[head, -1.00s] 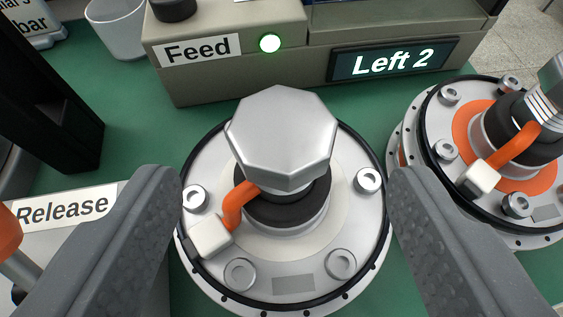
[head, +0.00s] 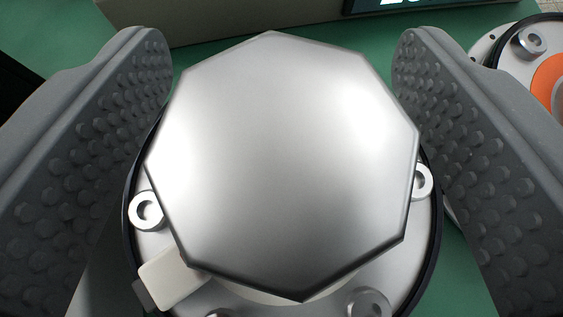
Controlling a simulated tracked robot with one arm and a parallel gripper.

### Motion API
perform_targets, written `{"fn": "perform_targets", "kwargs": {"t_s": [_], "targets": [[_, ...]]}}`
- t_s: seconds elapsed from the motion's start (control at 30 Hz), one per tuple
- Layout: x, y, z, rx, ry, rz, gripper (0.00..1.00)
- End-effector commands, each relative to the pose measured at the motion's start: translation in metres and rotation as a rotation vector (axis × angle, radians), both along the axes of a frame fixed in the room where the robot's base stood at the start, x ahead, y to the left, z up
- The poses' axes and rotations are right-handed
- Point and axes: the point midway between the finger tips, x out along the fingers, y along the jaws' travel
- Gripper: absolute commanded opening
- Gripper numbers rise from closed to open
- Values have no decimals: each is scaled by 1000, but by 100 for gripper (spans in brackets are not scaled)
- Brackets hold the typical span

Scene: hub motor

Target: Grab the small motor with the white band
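The motor in the middle has a large silver eight-sided cap (head: 285,165) that fills the centre of the view. Its round silver base (head: 423,230) with a black rim shows around and below the cap, with bolts and a white connector block (head: 172,278) at the lower left. The cap now hides most of the base, including the pale ring around the shaft seen earlier. My gripper (head: 283,55) is open, one grey studded finger on each side of the cap. Narrow gaps show between fingers and cap, so it holds nothing.
A second motor with an orange band (head: 550,88) stands at the right edge, partly cut off, behind my right finger. A grey-beige box (head: 210,20) with a dark sign (head: 400,5) runs along the top. Green table surface (head: 455,40) shows between them.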

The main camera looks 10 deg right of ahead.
Motion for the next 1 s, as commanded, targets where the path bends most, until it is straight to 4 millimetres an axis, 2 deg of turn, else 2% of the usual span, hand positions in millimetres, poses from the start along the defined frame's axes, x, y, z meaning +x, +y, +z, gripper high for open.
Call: {"fn": "perform_targets", "kwargs": {"t_s": [0.03,0.2,0.23,0.67,0.87,1.0], "targets": [[0,0,0,0,0,0,52],[0,0,0,0,0,0,5],[0,0,0,0,0,0,0],[0,-1,3,-1,-1,-1,0],[0,-1,18,0,-2,-1,0],[1,-2,39,-1,-7,-2,0]]}}
